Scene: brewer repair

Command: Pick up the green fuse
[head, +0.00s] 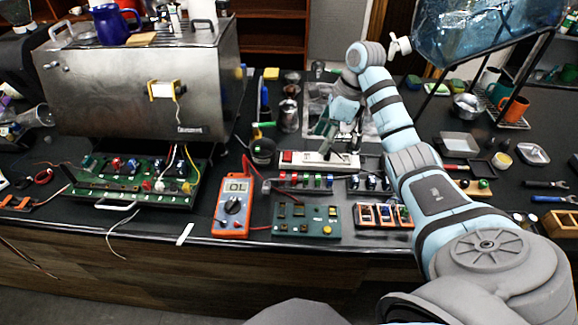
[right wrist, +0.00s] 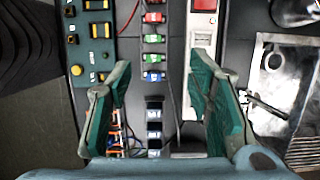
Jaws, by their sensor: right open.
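The green fuse (head: 317,180) stands in a row of coloured fuses on a dark rack in the head view. My right gripper (head: 340,143) is open and above the bench, near the white power strip behind the rack. In the right wrist view the open fingers of the right gripper (right wrist: 161,66) spread to either side of the fuse row, with nothing between them held. My left gripper is not in view.
A white power strip (head: 310,158) with a red switch lies behind the rack. A green button board (head: 306,229), an orange multimeter (head: 233,207) and an orange-trimmed fuse holder (head: 377,223) lie in front. A steel brewer (head: 140,85) stands at left.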

